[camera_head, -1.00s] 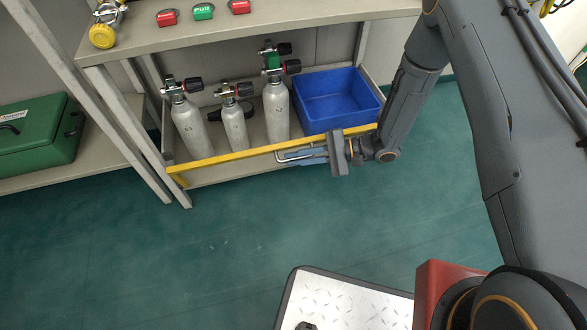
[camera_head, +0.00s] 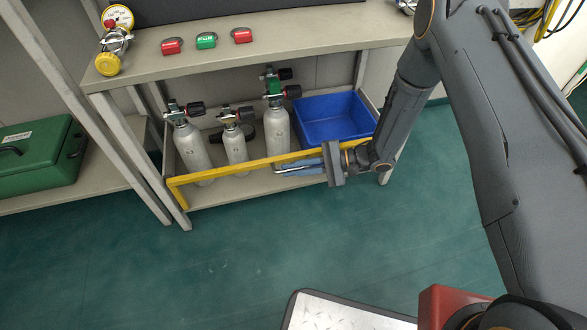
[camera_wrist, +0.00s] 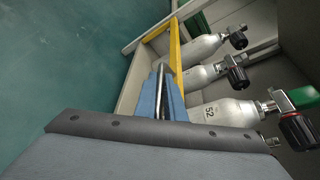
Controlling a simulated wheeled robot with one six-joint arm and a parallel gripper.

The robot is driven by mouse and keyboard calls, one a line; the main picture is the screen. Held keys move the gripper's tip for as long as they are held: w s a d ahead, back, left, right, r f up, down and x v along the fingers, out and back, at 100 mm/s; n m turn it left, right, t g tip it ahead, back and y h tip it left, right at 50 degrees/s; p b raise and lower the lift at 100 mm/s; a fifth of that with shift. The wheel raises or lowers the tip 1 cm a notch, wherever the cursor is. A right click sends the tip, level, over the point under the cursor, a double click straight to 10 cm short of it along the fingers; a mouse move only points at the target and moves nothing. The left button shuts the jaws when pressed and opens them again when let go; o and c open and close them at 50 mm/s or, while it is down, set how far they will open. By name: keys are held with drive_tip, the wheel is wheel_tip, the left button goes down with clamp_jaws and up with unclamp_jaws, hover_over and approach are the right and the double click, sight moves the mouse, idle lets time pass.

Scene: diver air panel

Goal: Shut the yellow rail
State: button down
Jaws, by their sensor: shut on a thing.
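The yellow rail (camera_head: 222,171) runs across the front of the lower shelf, with its left leg slanting down to the shelf edge. It crosses in front of the lower parts of the grey cylinders. A metal bar handle (camera_head: 283,171) sits on the rail's right part. My gripper (camera_head: 304,168) is shut on this handle, its blue fingers reaching in from the right. In the wrist view the bar (camera_wrist: 161,96) lies between the blue fingers, and the rail (camera_wrist: 175,45) runs on beyond them.
Grey cylinders (camera_head: 236,146) with black-knobbed valves stand behind the rail. A blue bin (camera_head: 335,118) is to their right. The upper shelf (camera_head: 250,55) overhangs them. A green case (camera_head: 40,155) rests on the left shelf.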

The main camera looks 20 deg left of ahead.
drive_tip(key=c, duration=2.1)
unclamp_jaws()
drive_tip(key=shift+w+a, duration=0.1)
drive_tip(key=shift+w, duration=0.05)
drive_tip(key=shift+p+v, duration=0.95)
drive_tip(key=shift+v, duration=3)
